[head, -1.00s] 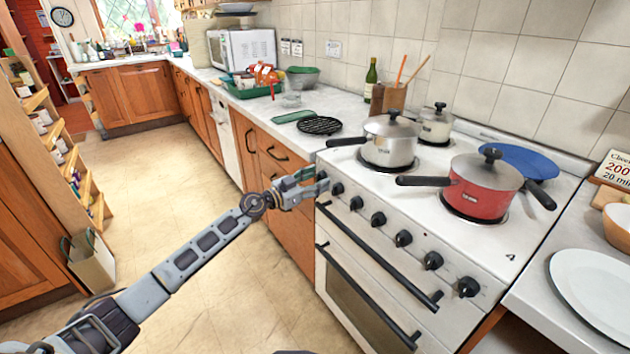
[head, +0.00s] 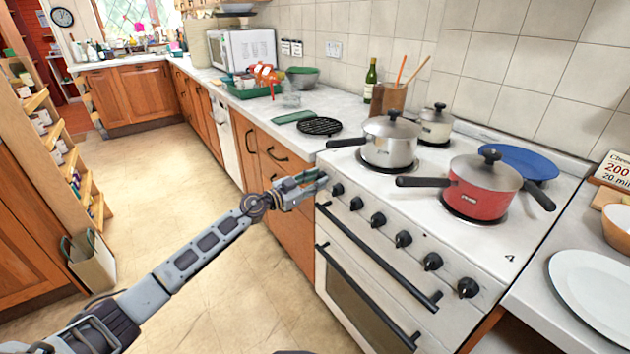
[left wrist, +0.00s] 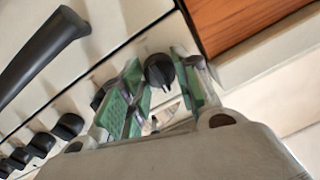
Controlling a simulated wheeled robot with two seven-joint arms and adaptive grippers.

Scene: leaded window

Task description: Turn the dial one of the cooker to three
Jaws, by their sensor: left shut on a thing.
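The white cooker (head: 365,262) has a row of black dials along its front panel. My left gripper (head: 318,180) is at the left end of this row. In the left wrist view, its green-padded fingers (left wrist: 155,92) are closed around the end dial (left wrist: 160,70), dial one. The pointer and number marks of the held dial are not readable. My right gripper is not in view.
A black oven handle (head: 375,260) runs below the dials.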

